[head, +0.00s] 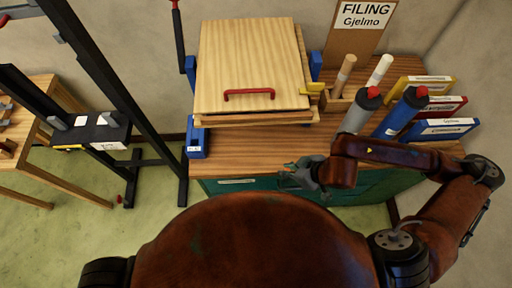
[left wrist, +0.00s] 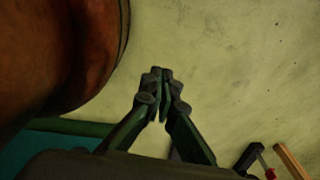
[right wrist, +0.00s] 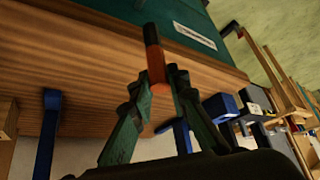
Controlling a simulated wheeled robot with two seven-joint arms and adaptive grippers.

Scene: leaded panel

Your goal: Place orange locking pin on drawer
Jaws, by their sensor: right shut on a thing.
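The orange locking pin (right wrist: 155,62), with a dark end, is gripped between the fingertips of my right gripper (right wrist: 160,82) in the right wrist view. In the head view my right gripper (head: 303,176) is over the front edge of the wooden bench, and the pin is too small to make out there. The teal drawer front (head: 290,189), with a white label, is under the bench top; it also shows in the right wrist view (right wrist: 190,15). My left gripper (left wrist: 161,92) has its fingertips together and looks empty, over the floor in the left wrist view.
A wooden press board with a red handle (head: 249,94) stands on the bench (head: 240,145), with blue clamps (head: 197,140) around it. A grey bottle (head: 361,110), a blue bottle (head: 401,113) and boxes (head: 450,129) stand right. A side table (head: 55,185) and black stand are left.

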